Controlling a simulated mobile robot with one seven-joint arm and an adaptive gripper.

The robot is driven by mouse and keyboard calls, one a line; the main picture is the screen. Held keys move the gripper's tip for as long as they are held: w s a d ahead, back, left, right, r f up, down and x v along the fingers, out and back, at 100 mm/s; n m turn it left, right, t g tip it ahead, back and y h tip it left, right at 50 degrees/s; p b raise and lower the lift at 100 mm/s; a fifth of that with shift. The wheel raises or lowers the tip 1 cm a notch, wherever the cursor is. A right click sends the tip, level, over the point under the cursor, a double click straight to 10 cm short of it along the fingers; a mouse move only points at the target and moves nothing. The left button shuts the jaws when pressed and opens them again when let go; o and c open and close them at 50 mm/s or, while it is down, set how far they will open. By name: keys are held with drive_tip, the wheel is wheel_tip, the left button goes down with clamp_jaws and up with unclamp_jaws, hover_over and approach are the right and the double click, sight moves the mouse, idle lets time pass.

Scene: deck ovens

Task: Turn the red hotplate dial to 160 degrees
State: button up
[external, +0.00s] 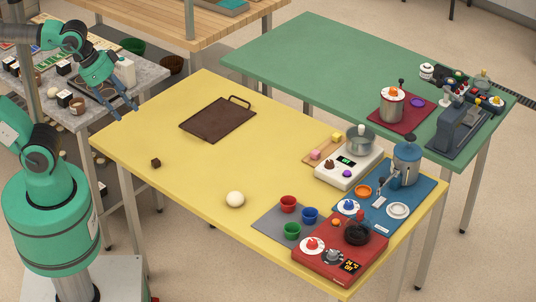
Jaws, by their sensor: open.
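The red hotplate (320,268) stands at the front right corner of the yellow table. A red knob on a white round scale (313,244) sits on its left part; the scale's marks are too small to read. A smaller pale knob (333,257) sits beside it, and a small lit display (350,267) is at the front right, its digits unclear. A dark round pan or plate (358,233) is on the hotplate's back right. My gripper (124,108) is open and empty, pointing down by the table's far left edge, far from the hotplate.
Red, blue and green cups (291,230) stand on a grey mat left of the hotplate. A blue mat (424,190), a white hotplate with a pot (334,178) and a green table lie behind. A white ball (235,199), dark cube (155,163) and brown tray (218,120) lie on the yellow table.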

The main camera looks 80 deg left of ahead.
drive_tip(key=w+d+r+p, duration=0.2)
drive_tip(key=w+r, duration=0.3)
drive_tip(key=w, duration=0.3)
drive_tip(key=n+g+p, duration=0.4)
drive_tip(key=g+p, duration=0.2)
drive_tip(key=p, duration=0.9)
hover_over(312, 241)
wheel_tip(312, 241, down, 24)
drive_tip(key=r, duration=0.1)
drive_tip(key=shift+w+f, duration=0.1)
drive_tip(key=shift+f, duration=0.15)
drive_tip(key=shift+f, duration=0.1)
wheel_tip(312, 241, down, 14)
drive_tip(key=shift+r, duration=0.2)
